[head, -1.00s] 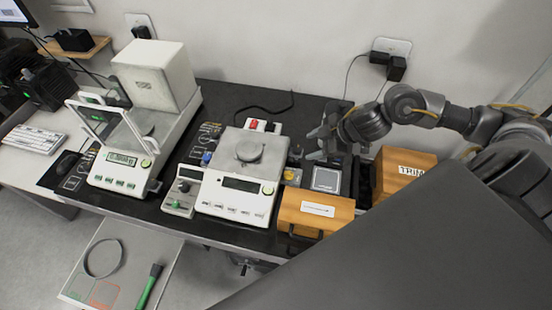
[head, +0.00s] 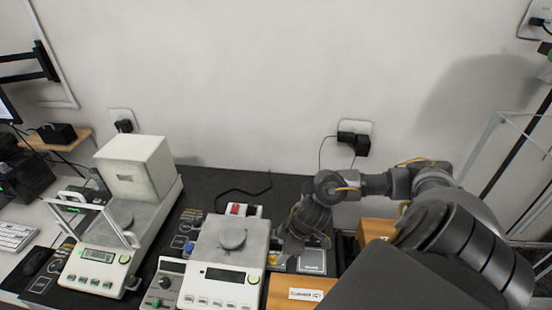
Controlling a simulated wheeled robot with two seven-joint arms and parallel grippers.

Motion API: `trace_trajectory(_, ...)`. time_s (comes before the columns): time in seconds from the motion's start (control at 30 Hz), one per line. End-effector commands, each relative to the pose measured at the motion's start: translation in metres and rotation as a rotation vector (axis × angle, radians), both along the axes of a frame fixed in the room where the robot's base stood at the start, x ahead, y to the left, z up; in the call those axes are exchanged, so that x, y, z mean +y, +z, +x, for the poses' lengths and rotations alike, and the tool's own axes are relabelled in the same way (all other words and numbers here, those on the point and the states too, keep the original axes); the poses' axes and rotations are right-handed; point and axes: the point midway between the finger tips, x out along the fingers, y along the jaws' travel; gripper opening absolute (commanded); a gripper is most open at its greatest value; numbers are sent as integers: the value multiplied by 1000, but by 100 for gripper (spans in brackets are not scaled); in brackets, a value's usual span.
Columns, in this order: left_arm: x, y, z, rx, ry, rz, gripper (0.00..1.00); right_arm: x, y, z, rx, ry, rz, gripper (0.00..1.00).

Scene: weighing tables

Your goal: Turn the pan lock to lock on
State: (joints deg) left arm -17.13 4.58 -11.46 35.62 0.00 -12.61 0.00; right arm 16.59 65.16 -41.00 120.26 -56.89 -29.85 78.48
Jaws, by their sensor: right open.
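The middle weighing balance (head: 228,258) is a white box with a grey round pan (head: 232,238) and a dark display. A red switch (head: 236,210) sits behind it, and a blue knob (head: 189,250) is at its left side. I cannot read which control is the pan lock. My right gripper (head: 291,246) is open, pointing down just right of the balance; its fingertips are partly hidden by its own body. My left gripper is not in view.
A second balance (head: 97,262) with a lit display and a tall white housing (head: 138,166) stands to the left. A small control box (head: 166,281) lies between them. A wooden box (head: 292,292) and a grey square-topped device (head: 312,262) are near my right gripper. The black tabletop behind (head: 215,180) is mostly clear.

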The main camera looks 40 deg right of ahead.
Motion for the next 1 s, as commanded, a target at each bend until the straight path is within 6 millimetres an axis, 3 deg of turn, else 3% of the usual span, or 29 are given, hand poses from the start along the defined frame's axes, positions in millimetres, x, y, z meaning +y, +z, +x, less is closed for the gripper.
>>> trace_trajectory(0.1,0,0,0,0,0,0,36,5,-20,7,2,-3,2,53)
trace_trajectory(0.3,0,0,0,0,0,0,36,11,-41,13,0,-1,2,53)
trace_trajectory(0.7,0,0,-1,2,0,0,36,12,-48,16,-2,1,0,53)
trace_trajectory(1.0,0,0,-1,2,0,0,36,12,-48,16,-2,1,0,13)
